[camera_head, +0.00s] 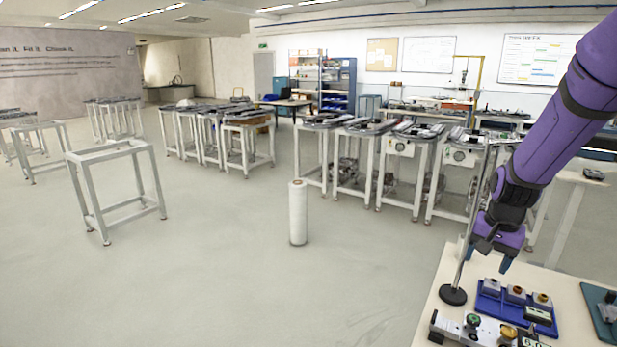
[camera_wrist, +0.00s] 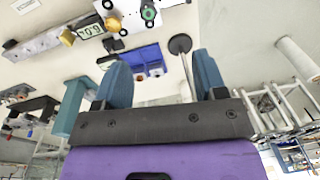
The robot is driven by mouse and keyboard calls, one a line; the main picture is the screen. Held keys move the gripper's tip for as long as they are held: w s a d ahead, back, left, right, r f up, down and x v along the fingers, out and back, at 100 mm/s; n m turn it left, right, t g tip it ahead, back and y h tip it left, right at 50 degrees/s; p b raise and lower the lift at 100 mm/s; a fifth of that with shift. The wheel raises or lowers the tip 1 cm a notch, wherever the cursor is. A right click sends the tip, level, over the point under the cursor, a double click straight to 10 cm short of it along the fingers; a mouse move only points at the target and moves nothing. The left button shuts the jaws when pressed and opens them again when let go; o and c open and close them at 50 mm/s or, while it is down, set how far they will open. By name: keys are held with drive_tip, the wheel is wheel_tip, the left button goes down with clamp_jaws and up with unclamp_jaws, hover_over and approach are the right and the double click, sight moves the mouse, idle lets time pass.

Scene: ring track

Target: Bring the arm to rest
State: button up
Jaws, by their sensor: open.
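My purple arm comes in from the upper right of the head view. My gripper (camera_head: 490,258) hangs over the pale bench at the lower right, next to a thin metal post on a round dark base (camera_head: 453,294). In the wrist view my gripper (camera_wrist: 160,80) has its two blue fingers well apart. Nothing shows between the fingers at close range. A blue tray (camera_head: 487,305) with several small blocks lies on the bench just below the gripper, and it also shows between the fingers in the wrist view (camera_wrist: 146,55).
At the bench's front stands a pale fixture with green and yellow knobs (camera_head: 474,322). A teal plate (camera_head: 598,300) lies at the right. A white cylinder (camera_head: 298,213) stands on the floor. An empty frame table (camera_head: 118,180) is at the left. The floor between is clear.

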drive_tip(key=s+a+r+n+t, duration=0.1)
drive_tip(key=s+a+r+n, duration=0.15)
drive_tip(key=s+r, duration=0.35)
drive_tip(key=s+a+r+n+t, duration=0.1)
drive_tip(key=s+a+r, duration=0.35)
drive_tip(key=r, duration=0.45)
drive_tip(key=s+a+r+n+t, duration=0.1)
drive_tip(key=s+r+n, duration=0.1)
drive_tip(key=s, duration=0.5)
drive_tip(key=s+a+r+n+t, duration=0.1)
drive_tip(key=s+a+r+n, duration=0.1)
drive_tip(key=s, duration=0.5)
drive_tip(key=shift+s+r, duration=0.15)
drive_tip(key=shift+r, duration=0.5)
